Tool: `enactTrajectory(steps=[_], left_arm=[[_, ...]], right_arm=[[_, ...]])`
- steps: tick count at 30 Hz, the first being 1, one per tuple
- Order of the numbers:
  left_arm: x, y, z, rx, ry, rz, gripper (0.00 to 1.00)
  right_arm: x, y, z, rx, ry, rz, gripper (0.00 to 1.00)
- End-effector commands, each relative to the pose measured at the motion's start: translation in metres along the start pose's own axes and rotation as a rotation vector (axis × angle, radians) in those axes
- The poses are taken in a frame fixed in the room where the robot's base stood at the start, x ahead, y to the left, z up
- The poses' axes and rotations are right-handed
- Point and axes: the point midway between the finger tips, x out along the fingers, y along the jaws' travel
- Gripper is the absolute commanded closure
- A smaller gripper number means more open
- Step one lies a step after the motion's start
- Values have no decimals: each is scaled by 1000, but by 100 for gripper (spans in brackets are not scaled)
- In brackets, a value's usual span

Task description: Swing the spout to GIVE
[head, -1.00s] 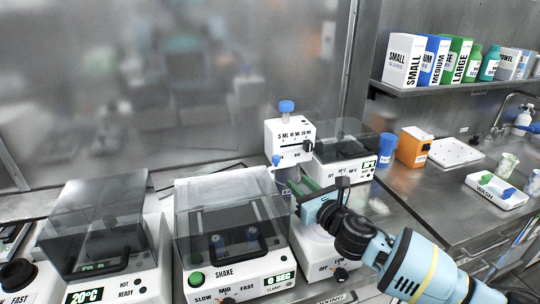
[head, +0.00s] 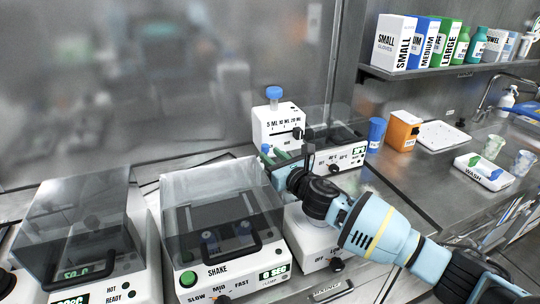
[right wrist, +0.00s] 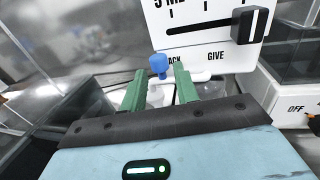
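The white dispenser (head: 275,124) stands at the back with a blue cap (head: 273,93) on top. My left gripper is not in view.
A clear-lidded shaker (head: 225,262) and a lidded heating unit (head: 85,225) stand left of my arm. Another lidded unit (head: 342,152) is close right of the dispenser. A white device with a dark knob (head: 315,248) lies below my right gripper.

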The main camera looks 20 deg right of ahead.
Motion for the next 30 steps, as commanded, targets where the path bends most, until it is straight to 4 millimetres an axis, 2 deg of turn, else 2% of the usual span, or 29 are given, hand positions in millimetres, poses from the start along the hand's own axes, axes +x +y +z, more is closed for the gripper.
enactTrajectory(steps=[6, 15, 16, 23, 30], left_arm=[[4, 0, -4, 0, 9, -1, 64], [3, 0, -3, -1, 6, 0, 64], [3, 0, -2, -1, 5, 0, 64], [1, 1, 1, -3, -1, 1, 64], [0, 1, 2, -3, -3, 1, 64]], right_arm=[[14, 0, -1, 2, 1, 1, 70], [16, 0, 0, 1, 0, 0, 70], [16, 0, 0, 1, 0, 0, 71], [15, 0, 0, 1, 0, 0, 100], [15, 0, 0, 1, 1, 0, 100]])
